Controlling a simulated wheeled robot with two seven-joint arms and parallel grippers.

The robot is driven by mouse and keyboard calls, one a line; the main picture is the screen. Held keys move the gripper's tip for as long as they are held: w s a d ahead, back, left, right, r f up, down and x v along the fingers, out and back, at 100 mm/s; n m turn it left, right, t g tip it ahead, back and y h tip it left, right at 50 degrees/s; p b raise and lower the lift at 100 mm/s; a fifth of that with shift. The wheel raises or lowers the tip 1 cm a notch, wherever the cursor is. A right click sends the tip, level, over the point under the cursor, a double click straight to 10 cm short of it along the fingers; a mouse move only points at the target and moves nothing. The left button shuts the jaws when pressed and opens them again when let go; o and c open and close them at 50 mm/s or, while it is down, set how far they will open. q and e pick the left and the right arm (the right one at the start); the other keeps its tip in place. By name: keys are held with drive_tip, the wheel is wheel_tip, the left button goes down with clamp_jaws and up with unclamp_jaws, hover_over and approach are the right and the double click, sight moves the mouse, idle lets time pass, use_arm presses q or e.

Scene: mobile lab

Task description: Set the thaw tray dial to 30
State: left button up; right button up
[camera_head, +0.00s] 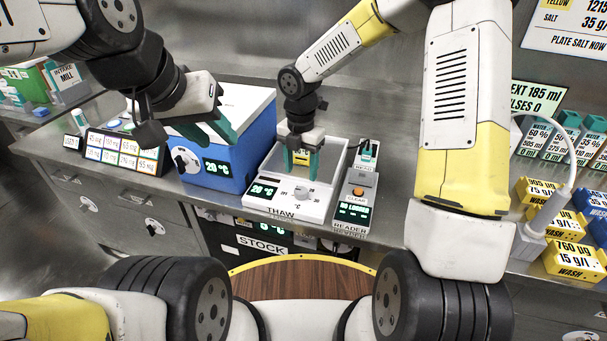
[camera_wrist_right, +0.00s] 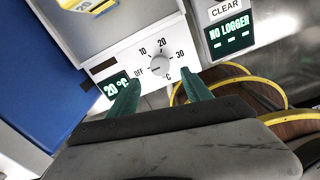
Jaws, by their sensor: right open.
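The white thaw tray (camera_head: 270,206) stands on the bench at the centre of the head view. Its grey dial (camera_head: 302,192) is on the front panel, and the display (camera_head: 263,190) reads 20 °C. The right wrist view shows the dial (camera_wrist_right: 160,63) with marks OFF, 10, 20 and 30; its pointer is too small to read surely. My right gripper (camera_head: 302,158) is open above the tray; in the wrist view its teal fingertips (camera_wrist_right: 162,88) are apart, either side of the dial's near edge, without clear contact. My left gripper (camera_head: 207,130) is open beside the blue box.
The blue box (camera_head: 228,150), also showing 20 °C, stands left of the tray. A reader (camera_head: 352,205) with a CLEAR button and NO LOGGER display stands close on the right. A yellow labelled item (camera_wrist_right: 90,5) lies in the tray. Yellow and blue boxes fill the bench's right end.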

sight(301, 190)
wheel_tip(301, 190, down, 8)
drive_tip(key=shift+r, duration=0.1)
drive_tip(key=shift+c, duration=0.4)
clamp_jaws()
